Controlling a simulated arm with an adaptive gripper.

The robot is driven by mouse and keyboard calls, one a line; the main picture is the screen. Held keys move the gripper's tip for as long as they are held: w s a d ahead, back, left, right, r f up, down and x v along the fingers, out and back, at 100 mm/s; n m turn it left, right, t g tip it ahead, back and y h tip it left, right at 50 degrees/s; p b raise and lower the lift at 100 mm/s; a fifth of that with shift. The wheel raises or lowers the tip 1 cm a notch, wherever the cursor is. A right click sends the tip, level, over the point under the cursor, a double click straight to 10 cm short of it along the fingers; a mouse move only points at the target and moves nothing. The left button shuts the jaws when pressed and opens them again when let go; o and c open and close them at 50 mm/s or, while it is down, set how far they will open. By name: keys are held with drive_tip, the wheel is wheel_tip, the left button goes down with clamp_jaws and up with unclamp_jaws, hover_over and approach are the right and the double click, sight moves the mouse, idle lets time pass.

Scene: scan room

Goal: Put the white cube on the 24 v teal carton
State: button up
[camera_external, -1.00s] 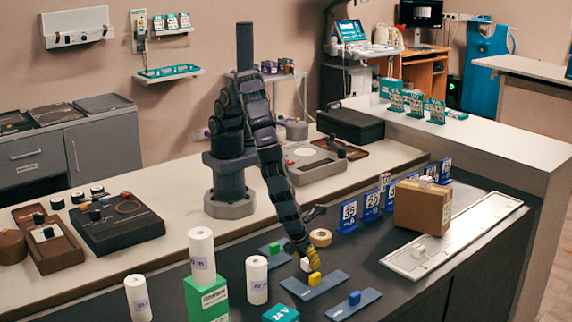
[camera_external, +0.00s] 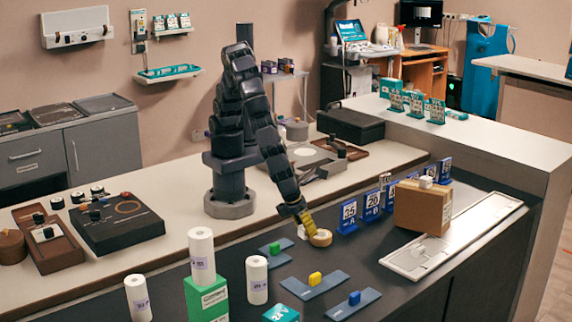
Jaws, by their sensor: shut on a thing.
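My gripper (camera_external: 306,228), with yellow fingers, is over the dark counter behind the slate plates. It is shut on a small white cube (camera_external: 302,232), which shows at the left of the fingers and is partly hidden by them. The teal carton (camera_external: 283,314) stands at the bottom edge of the picture, cut off by the frame, with white print on its top. My gripper is above and behind it, well apart from it.
A beige tape roll (camera_external: 320,238) is close beside the fingers. White rolls (camera_external: 257,280) and a green carton (camera_external: 208,300) stand left of the teal carton. Blue number signs (camera_external: 348,215) stand right.

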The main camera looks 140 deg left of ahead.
drive_tip(key=w+d+r+m+t+h, duration=0.2)
drive_tip(key=d+r+m, duration=0.3)
drive_tip(key=d+m, duration=0.3)
drive_tip(key=w+d+r+m+t+h, duration=0.2)
drive_tip(key=d+r+m, duration=0.4)
drive_tip(key=d+m, duration=0.15)
approach(285, 316)
drive_tip(key=shift+w+a+f, duration=0.3)
drive_tip(key=shift+w+f, duration=0.65)
drive_tip(key=shift+w+d+f, duration=0.15)
drive_tip(key=shift+w+f, duration=0.4)
drive_tip(key=shift+f, duration=1.55)
